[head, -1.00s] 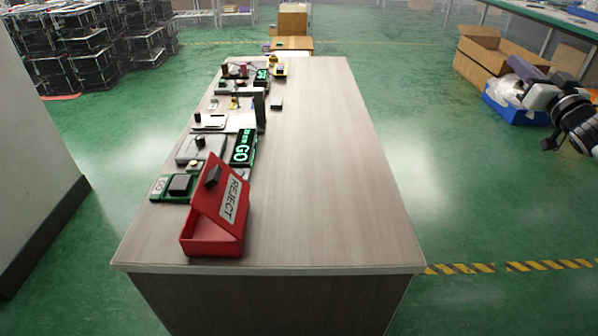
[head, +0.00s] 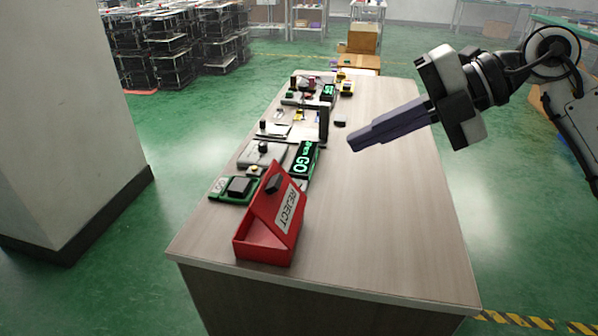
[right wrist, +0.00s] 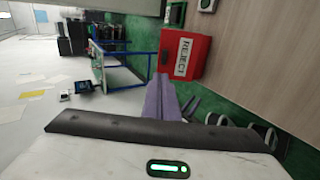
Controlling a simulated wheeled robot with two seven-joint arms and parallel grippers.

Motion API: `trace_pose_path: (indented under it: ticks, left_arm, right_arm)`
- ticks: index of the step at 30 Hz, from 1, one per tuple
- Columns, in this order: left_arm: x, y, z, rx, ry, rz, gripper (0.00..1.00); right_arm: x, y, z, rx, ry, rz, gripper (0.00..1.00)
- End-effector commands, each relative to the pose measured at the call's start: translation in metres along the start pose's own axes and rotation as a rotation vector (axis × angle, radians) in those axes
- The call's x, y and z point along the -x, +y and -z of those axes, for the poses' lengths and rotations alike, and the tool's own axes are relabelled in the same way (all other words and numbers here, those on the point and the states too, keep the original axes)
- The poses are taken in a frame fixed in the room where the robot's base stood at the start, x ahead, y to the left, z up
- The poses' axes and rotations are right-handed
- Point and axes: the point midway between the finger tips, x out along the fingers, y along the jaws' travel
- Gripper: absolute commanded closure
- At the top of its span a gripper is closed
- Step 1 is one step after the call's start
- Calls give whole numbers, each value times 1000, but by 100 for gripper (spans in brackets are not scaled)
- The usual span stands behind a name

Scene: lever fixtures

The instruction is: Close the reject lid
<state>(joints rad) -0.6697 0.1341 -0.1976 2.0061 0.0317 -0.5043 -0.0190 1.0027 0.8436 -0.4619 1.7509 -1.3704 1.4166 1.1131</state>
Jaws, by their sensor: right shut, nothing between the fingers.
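The red reject box (head: 262,243) stands at the near left corner of the table. Its red lid (head: 278,210), labelled REJECT and with a dark handle, is raised and tilted open. My right gripper (head: 352,144) is in from the right, above the table and apart from the lid, up and to the right of it. Its long dark purple fingers are together with nothing between them. In the right wrist view the fingertips (right wrist: 160,78) show below and left of the red lid (right wrist: 186,57). My left gripper is in neither view.
The table (head: 390,230) is clear on its right side. Along its left edge stand several fixtures, among them a lit GO sign (head: 303,160), a green-based block (head: 236,188) and a grey plate (head: 262,153). A pale pillar (head: 60,110) stands at the left.

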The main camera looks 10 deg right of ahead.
Motion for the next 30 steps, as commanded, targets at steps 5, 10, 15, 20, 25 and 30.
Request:
trace_pose_path:
  ticks: [5, 10, 15, 20, 25, 30]
  left_arm:
    - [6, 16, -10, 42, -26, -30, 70]
    - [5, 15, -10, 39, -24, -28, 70]
    - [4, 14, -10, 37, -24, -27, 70]
    - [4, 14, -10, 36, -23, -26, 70]
    - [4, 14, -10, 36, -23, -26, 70]
    - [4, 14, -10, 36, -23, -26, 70]
  right_arm:
    - [-11, -3, 1, 29, -12, 49, 100]
    - [-37, -4, 1, 28, -10, 45, 100]
    - [-75, -5, 1, 27, -8, 43, 100]
    - [-107, -7, 0, 26, -9, 43, 100]
    - [-130, -8, -1, 25, -12, 42, 100]
    - [-141, -9, -2, 26, -13, 44, 100]
